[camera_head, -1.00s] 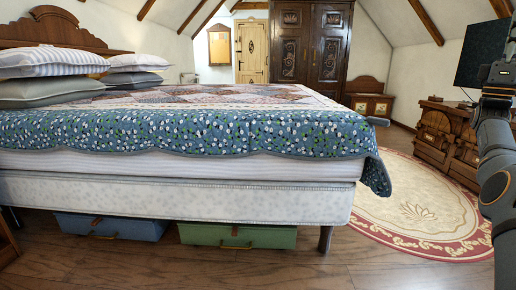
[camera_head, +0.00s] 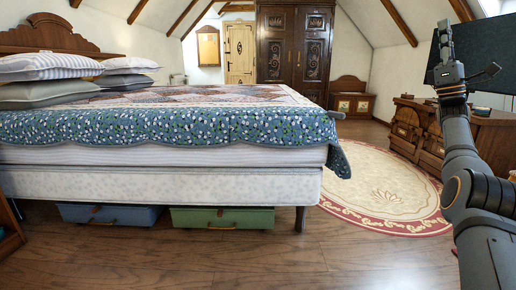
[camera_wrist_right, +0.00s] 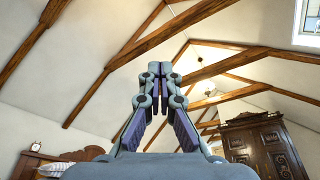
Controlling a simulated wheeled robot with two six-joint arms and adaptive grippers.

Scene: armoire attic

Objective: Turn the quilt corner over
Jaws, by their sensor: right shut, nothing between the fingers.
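The quilt (camera_head: 190,124) lies over the bed, with a blue floral border and a patchwork middle. Its near right corner (camera_head: 339,160) hangs down past the mattress at the foot of the bed. My right gripper (camera_head: 444,30) is raised at the right of the head view, well apart from the quilt, and points upward. In the right wrist view its fingers (camera_wrist_right: 160,70) are closed together at the tips with nothing between them, against the ceiling beams. My left gripper is not in view.
Striped and grey pillows (camera_head: 50,78) lie at the left. A blue box (camera_head: 110,214) and a green box (camera_head: 222,218) sit under the bed. An oval rug (camera_head: 385,190) and open wood floor lie right of the bed. A dresser (camera_head: 480,140) and dark screen (camera_head: 480,62) stand at the right.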

